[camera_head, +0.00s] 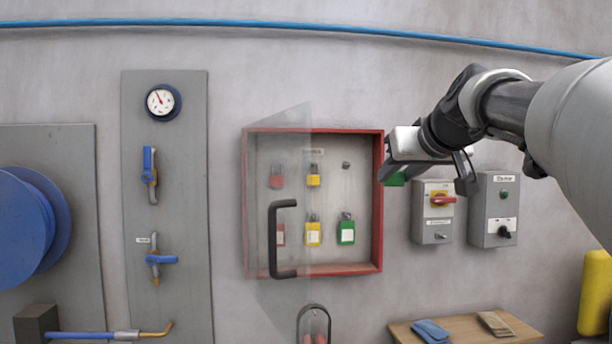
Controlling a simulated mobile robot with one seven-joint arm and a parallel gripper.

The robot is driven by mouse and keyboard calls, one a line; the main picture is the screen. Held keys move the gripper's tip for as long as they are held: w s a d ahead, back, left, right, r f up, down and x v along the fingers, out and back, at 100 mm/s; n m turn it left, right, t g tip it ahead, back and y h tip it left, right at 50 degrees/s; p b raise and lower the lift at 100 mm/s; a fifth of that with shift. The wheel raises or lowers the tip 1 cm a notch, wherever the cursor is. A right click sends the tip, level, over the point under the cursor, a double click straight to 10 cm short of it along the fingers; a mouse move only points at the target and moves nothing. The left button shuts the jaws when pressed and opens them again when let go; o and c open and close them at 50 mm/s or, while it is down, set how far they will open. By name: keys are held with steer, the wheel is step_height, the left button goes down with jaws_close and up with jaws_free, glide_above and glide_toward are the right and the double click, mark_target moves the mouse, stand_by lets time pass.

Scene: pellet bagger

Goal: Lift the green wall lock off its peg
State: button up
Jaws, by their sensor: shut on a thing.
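My gripper (388,172) is at the right edge of the red-framed lock cabinet (378,225). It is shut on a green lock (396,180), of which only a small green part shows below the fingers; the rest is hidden. The top right peg (346,164) in the cabinet is bare, and the held lock is to the right of it, apart from it. Another green lock (346,230) with a white label hangs in the lower row, below the bare peg.
Red and yellow locks (313,177) hang in the cabinet's left part. A clear door with a black handle (283,240) covers its left side. Switch boxes (433,212) are on the wall at right, close below my gripper. A wooden table (460,330) is below.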

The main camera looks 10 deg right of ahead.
steer(key=shift+s+b, duration=1.55)
steer(key=shift+s, duration=2.7)
steer(key=shift+w+d+f+p, duration=0.1)
steer(key=shift+w+p, duration=0.4)
steer(key=shift+w, duration=0.95)
steer(key=shift+w+f+p, duration=0.1)
steer(key=shift+w+p, duration=0.4)
steer(key=shift+w, duration=0.95)
steer(key=shift+w+r, duration=0.1)
steer(key=shift+w, duration=0.05)
